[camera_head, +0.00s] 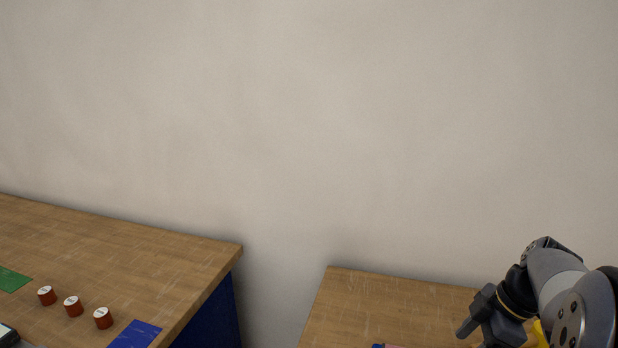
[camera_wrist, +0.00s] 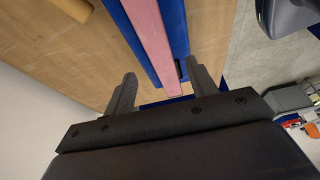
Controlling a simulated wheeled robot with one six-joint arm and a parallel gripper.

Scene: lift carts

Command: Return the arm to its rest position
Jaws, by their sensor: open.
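My arm shows at the right of the head view, over the right wooden table (camera_head: 350,300). My gripper (camera_head: 468,330) is at its lower left, pointing down to the left. In the wrist view my gripper (camera_wrist: 160,88) has its two dark fingers spread wide apart, with nothing held between them. Beyond the fingers lies a long blue piece (camera_wrist: 176,30) with a pink strip (camera_wrist: 152,40) along it. I cannot tell the exact gap between it and the fingertips.
A left wooden table (camera_head: 120,245) carries several things: red cylinders with white tops (camera_head: 74,308), a green mat (camera_head: 12,280) and a blue mat (camera_head: 135,336). A gap separates the two tables. A plain wall (camera_head: 300,120) stands behind. A yellow thing (camera_head: 540,334) is partly hidden by my arm.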

